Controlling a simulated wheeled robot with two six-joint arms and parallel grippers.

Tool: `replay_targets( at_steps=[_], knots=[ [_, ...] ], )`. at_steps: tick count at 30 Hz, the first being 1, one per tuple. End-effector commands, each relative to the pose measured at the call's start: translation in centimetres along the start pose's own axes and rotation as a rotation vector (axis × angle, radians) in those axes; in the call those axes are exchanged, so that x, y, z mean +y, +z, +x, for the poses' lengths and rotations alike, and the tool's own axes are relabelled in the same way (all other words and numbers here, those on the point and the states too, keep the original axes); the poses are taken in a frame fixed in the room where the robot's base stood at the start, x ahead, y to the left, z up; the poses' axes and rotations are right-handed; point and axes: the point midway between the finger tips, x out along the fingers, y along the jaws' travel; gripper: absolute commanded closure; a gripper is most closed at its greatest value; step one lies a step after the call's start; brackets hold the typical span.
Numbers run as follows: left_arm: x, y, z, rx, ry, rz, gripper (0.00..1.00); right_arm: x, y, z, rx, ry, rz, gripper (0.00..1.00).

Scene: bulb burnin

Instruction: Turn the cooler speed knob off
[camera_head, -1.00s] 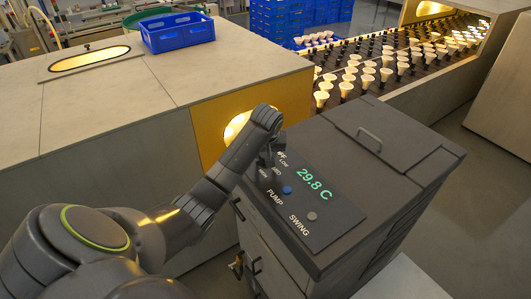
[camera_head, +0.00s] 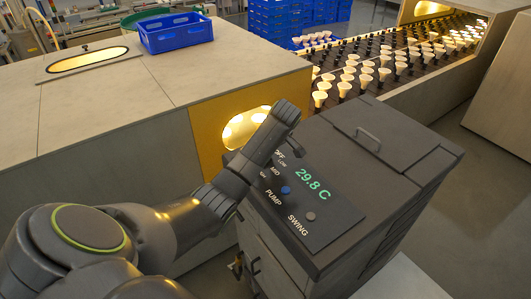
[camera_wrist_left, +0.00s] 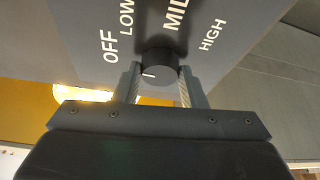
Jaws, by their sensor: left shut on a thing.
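The cooler's control panel (camera_head: 310,205) carries a green "29.8 C" readout and the labels OFF, LOW, MID and HIGH. The dark round speed knob (camera_wrist_left: 162,61) shows in the left wrist view below these labels. My left gripper (camera_wrist_left: 159,74) is shut on the knob, one finger on each side. In the head view my left wrist (camera_head: 270,135) is over the panel's upper left corner and hides the knob. My right gripper is not in view.
A blue PUMP button (camera_head: 286,190) and a grey SWING button (camera_head: 311,216) are on the same panel. The cooler's lid has a handle (camera_head: 369,138). A yellow plate with a lit opening (camera_head: 245,125) is close behind my wrist. Bulbs stand in rows on a conveyor behind.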

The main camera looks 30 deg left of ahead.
Motion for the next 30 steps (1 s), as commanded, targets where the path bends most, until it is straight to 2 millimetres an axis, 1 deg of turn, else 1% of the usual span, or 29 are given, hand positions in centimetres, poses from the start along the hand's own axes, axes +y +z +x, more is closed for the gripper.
replay_targets(
  at_steps=[9,21,22,26,30],
  knots=[
    [0.05,-0.09,-0.01,0.002,-0.028,-0.070,0.85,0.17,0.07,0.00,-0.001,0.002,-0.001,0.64],
    [0.04,-0.10,0.00,0.002,-0.030,-0.074,0.85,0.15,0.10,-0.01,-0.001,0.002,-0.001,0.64],
    [0.04,-0.10,0.00,0.002,-0.030,-0.074,0.59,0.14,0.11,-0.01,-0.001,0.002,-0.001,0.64],
    [0.04,-0.08,0.00,0.001,-0.030,-0.073,0.42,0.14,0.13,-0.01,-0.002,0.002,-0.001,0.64],
    [0.04,-0.05,0.00,0.001,-0.030,-0.073,0.41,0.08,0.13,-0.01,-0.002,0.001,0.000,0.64]
  ],
)
